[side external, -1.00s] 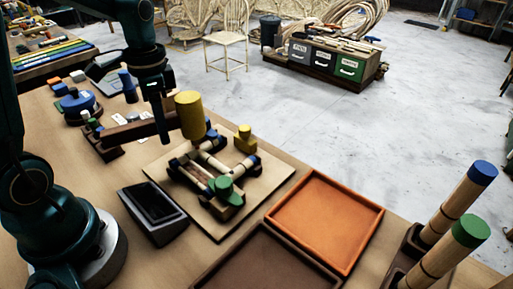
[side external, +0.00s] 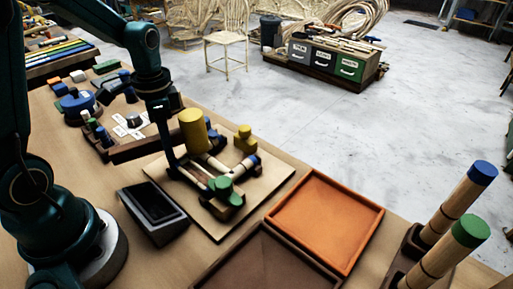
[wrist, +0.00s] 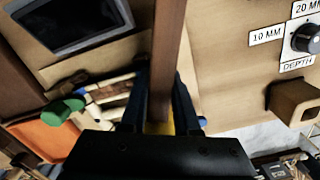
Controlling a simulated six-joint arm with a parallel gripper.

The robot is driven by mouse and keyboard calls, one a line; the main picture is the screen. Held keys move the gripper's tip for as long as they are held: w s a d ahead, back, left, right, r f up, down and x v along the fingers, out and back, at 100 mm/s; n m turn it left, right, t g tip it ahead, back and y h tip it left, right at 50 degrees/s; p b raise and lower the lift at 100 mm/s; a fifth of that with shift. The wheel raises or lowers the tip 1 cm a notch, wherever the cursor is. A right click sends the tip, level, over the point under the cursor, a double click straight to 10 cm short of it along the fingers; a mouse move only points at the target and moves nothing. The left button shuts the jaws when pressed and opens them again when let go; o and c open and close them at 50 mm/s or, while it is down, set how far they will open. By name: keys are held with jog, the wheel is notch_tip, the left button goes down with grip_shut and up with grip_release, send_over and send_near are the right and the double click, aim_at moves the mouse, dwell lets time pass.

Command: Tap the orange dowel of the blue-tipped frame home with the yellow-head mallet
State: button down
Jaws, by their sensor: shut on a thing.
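My gripper (side external: 170,148) is shut on the brown handle of the mallet (side external: 135,151); the handle also runs between the fingers in the wrist view (wrist: 167,55). The mallet's yellow head (side external: 193,130) is upright just above the far left part of the frame work; I cannot tell whether it touches. The frame of pale rattan rods (side external: 212,164) lies in dark holders on a square board (side external: 220,228). A blue tip (side external: 253,160) shows at its right and a green knob (side external: 223,186) at its front. The orange dowel cannot be made out; the head may hide it.
A yellow knobbed block (side external: 243,140) stands at the board's far corner. A dark box (side external: 153,213) lies left of the board. An orange tray (side external: 325,215), a brown tray (side external: 262,265) and tall capped rods (side external: 455,215) are at the right.

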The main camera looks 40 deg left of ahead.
jog(key=shift+r, duration=1.8)
jog(key=shift+r, duration=2.5)
